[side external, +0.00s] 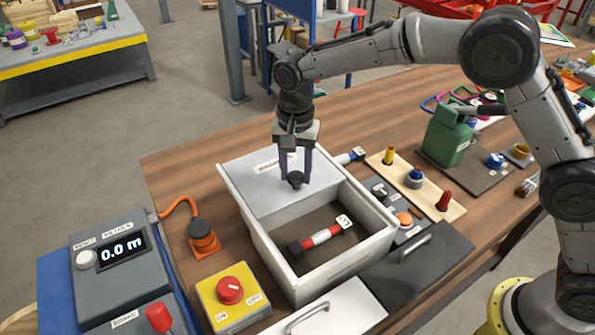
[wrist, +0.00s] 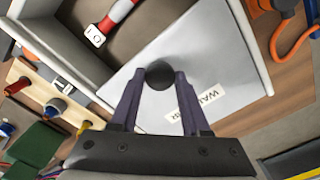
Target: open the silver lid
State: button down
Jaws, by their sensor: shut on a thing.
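The silver lid (side external: 265,185) lies flat over the far half of a white open-topped box (side external: 262,240). It also shows in the wrist view (wrist: 205,60) with a white label on it. A round black knob (wrist: 158,76) stands on the lid. My gripper (side external: 297,178) points down at the knob and is shut on it, one finger on each side; the wrist view shows this too (wrist: 157,88). The near half of the box is uncovered. A red-and-white bar (side external: 321,237) with a black end and a small tag lies inside there.
A yellow box with a red knob (side external: 230,290) and an orange plug (side external: 203,235) stand left of the white box. A grey panel with a handle (side external: 415,262) and a small panel with buttons (side external: 395,205) lie right. A green can (side external: 450,135) stands behind right.

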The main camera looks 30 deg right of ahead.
jog(key=shift+c, duration=1.8)
grip_release()
jog(key=shift+r, duration=0.15)
notch_tip(320, 180, up, 14)
